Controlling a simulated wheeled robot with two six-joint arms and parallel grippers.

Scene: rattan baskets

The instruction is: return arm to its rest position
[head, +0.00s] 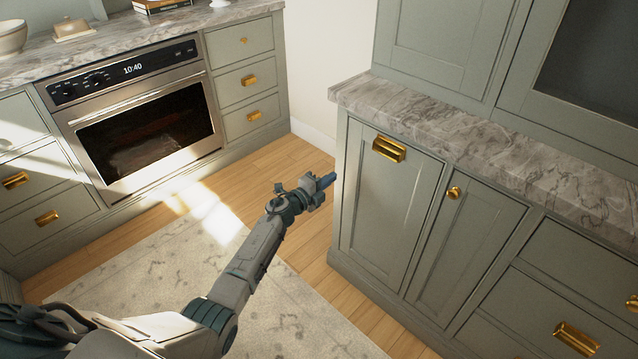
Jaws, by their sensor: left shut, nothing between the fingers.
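My left arm comes in from the lower left and reaches out over the rug and wood floor. My left gripper (328,181) is shut and empty, with blue fingertips, and shows just in front of the left edge of the grey-green cabinet (385,205). Whether it touches the cabinet I cannot tell; a gap seems likely. My right gripper is out of the picture. No rattan basket shows in this view.
The cabinet, with brass handles (389,149) and a marble counter (480,135), fills the right side. An oven (150,135) and drawers (248,80) stand at the back left. The patterned rug (130,265) and wood floor (285,160) are clear.

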